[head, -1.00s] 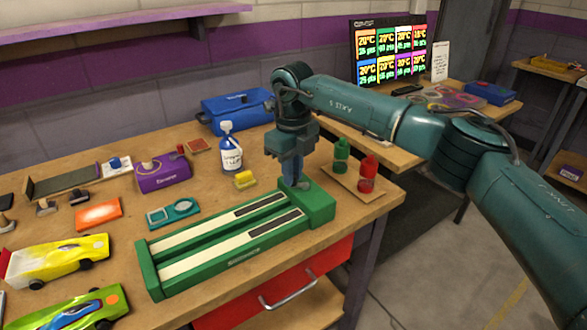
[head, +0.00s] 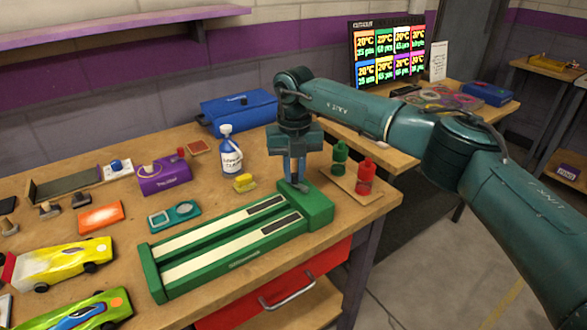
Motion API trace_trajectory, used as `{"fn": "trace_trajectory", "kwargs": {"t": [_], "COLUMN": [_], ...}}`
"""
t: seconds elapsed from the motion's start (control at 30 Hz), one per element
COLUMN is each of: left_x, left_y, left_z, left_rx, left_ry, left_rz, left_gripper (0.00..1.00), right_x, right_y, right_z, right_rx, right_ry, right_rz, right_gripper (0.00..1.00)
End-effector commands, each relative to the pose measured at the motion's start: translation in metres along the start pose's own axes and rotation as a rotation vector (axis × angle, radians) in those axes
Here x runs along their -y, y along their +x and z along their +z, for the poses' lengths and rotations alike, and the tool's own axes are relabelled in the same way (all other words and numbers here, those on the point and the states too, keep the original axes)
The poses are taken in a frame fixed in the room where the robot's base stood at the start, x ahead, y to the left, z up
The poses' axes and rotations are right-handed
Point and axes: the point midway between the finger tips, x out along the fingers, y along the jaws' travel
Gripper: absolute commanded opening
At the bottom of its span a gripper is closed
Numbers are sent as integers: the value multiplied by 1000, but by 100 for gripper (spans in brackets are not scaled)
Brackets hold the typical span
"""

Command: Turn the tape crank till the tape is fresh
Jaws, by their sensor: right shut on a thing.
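The green tape unit (head: 155,272) lies on the wooden table, with two long pale tape strips (head: 215,257) in its channels. Each strip has a dark patch at its right end. A raised green block (head: 317,208) closes the right end. My right gripper (head: 298,183) points down at the left edge of this block and is shut on the crank there, a small grey part (head: 297,186) mostly hidden by the fingers. My left gripper is not in view.
Toy cars (head: 60,262) lie at the left. A blue toolbox (head: 240,110) is behind.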

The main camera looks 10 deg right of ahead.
Motion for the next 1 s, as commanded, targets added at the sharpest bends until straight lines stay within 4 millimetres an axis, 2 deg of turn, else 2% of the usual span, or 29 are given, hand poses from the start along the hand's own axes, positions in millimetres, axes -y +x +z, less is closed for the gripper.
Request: {"fn": "trace_trajectory", "kwargs": {"t": [0.47, 0.5, 0.73, 1.0], "left_x": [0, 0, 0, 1], "left_y": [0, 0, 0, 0], "left_z": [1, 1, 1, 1], "left_rx": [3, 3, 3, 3], "left_ry": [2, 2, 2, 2], "left_rz": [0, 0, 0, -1], "left_gripper": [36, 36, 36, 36], "right_x": [0, 0, 0, 0], "right_y": [-2, -2, -1, -2], "right_z": [1, 1, 1, 0], "right_rx": [4, 4, 2, 1], "right_ry": [14, 13, 13, 12], "right_rz": [1, 1, 0, 0], "right_gripper": [0, 18, 37, 38]}}
